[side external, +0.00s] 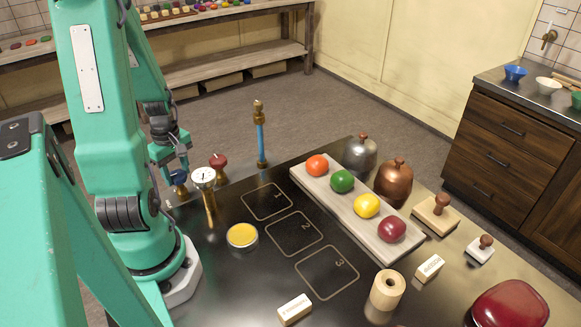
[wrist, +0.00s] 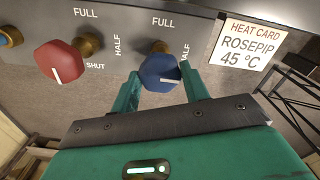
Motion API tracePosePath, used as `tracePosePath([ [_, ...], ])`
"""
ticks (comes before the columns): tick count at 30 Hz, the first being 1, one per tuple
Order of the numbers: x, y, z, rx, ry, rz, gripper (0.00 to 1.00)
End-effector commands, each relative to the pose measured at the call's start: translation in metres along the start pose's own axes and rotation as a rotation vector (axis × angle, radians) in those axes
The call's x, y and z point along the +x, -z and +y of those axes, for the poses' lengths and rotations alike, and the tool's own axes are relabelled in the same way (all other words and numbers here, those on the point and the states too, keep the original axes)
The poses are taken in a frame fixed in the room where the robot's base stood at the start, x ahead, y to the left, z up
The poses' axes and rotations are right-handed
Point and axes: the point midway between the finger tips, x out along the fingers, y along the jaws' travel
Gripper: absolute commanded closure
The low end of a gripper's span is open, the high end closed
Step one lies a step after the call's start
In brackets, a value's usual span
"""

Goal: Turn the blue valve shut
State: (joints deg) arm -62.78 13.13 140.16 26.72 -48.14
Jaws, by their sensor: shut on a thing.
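The blue valve (wrist: 158,73) is a faceted knob on a brass stem on a grey panel. Its white pointer line points right, toward the right finger and a little below the HALF mark. FULL is printed above it; no SHUT mark shows for it, and the right finger covers part of that area. My gripper (wrist: 162,88) has one green finger on each side of the knob and is shut on it. In the side external view, my gripper (side external: 172,158) reaches down onto the blue valve (side external: 178,177), which is partly hidden.
A red valve (wrist: 60,62) sits left of the blue one, its pointer downward. A heat card (wrist: 245,45) reads ROSEPIP 45 °C. A gauge (side external: 204,178) stands close to the valves. The black table (side external: 220,280) holds a board (side external: 350,208) with coloured balls and several stamps.

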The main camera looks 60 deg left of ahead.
Motion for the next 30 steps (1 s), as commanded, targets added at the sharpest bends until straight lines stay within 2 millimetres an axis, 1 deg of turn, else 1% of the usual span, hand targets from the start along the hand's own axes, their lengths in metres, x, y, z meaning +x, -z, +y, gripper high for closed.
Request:
tracePosePath([
  [5,-0.0003,0.0002,0.0002,0.061,-0.001,0.001,0.78],
  [11,-0.0004,0.0003,0.0002,0.186,-0.001,0.001,0.78],
  [30,-0.0006,0.0005,0.0003,0.776,-0.001,0.001,0.78],
])
